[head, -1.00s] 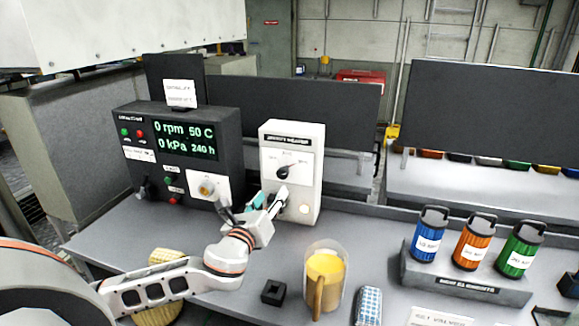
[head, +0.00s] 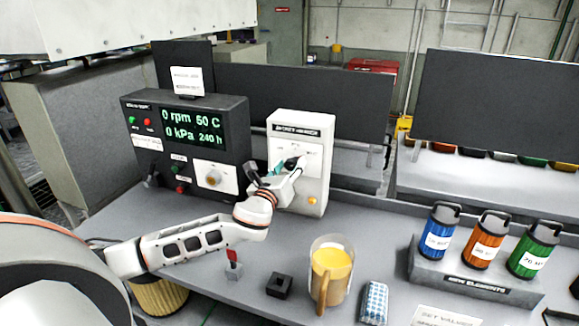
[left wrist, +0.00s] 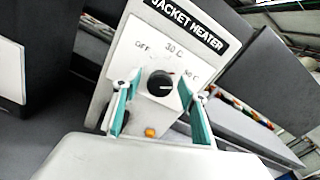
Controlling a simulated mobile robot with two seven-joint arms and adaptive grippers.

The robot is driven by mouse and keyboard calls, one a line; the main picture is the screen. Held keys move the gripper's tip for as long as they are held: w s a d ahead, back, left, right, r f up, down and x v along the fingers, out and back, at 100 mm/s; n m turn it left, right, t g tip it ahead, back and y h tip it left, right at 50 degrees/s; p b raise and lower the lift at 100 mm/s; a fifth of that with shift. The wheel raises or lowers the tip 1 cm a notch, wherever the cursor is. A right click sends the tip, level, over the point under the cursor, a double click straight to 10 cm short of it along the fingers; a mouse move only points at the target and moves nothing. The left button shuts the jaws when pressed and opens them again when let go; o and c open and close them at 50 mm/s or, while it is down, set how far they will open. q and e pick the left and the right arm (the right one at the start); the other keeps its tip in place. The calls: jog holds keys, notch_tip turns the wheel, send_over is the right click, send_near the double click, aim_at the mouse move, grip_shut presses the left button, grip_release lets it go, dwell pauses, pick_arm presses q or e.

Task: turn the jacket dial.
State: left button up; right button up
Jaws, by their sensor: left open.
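The jacket heater (head: 301,120) is a white upright box on the bench. Its black round dial (left wrist: 160,84) sits on a pale plate marked OFF, 30 C and another setting at right. The dial also shows in the head view (head: 292,161), partly behind my fingers. My left gripper (head: 283,170) is open in front of the dial. In the left wrist view its teal-padded fingers (left wrist: 160,95) stand on either side of the dial, with gaps on both sides. An orange lamp (left wrist: 150,132) is below. My right gripper is not in view.
A black control box (head: 190,105) with a green display stands just left of the heater. A jug of yellow liquid (head: 330,270), a black block (head: 279,285) and a small red-handled item (head: 232,262) are in front. Coloured canisters (head: 482,240) stand in a rack at right.

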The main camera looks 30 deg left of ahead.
pick_arm(q)
jog(key=c, duration=1.1)
